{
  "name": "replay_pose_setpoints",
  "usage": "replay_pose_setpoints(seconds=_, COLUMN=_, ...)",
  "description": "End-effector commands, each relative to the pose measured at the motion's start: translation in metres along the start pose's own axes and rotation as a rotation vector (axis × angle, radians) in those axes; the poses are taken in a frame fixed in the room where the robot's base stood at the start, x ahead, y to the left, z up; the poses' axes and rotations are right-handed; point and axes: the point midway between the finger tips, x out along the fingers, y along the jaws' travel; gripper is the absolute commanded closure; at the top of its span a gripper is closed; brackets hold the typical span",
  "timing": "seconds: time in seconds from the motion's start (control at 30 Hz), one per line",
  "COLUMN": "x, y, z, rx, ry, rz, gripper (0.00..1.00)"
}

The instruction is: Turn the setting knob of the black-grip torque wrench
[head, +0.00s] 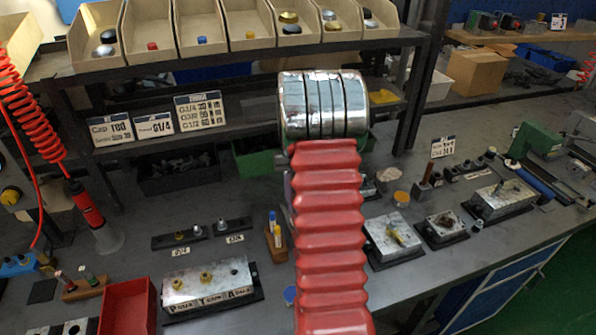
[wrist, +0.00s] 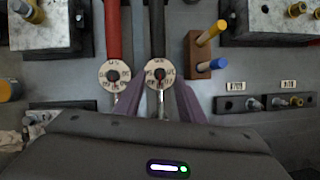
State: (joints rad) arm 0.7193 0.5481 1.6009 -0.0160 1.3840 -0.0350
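In the wrist view the black-grip torque wrench (wrist: 158,30) lies at the top centre, with a pale round dial (wrist: 160,86) at its near end. A dark setting knob (wrist: 160,74) sits in the middle of the dial. Left of it a red-grip wrench (wrist: 112,30) has a similar dial (wrist: 113,76). My gripper (wrist: 160,92) has two purple-grey fingers, apart, on either side of the black-grip wrench's dial. I cannot tell whether they touch anything. My arm hides the wrenches and gripper in the head view.
A wooden holder (wrist: 193,55) with yellow and blue pens stands to the right in the wrist view. Valve blocks (wrist: 45,22) lie on both sides. In the head view, a red tray (head: 128,305) and a shelf of bins (head: 150,30) flank the bench.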

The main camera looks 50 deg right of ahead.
Motion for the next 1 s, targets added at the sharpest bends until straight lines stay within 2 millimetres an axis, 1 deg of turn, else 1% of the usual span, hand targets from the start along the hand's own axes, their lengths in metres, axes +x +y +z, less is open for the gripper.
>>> replay_pose_setpoints(seconds=0.1, x=-0.021, y=0.000, z=-0.001, rx=0.000, ry=0.002, rz=0.000, gripper=0.64)
replay_pose_setpoints(seconds=0.5, x=-0.088, y=-0.001, z=-0.001, rx=-0.001, ry=0.002, rz=0.000, gripper=0.64)
replay_pose_setpoints(seconds=0.7, x=-0.107, y=-0.001, z=-0.001, rx=-0.001, ry=0.000, rz=0.000, gripper=0.64)
replay_pose_setpoints(seconds=0.83, x=-0.111, y=-0.001, z=0.000, rx=-0.001, ry=-0.001, rz=0.000, gripper=0.64)
replay_pose_setpoints(seconds=1.0, x=-0.111, y=-0.001, z=0.000, rx=-0.001, ry=-0.001, rz=0.000, gripper=0.64)
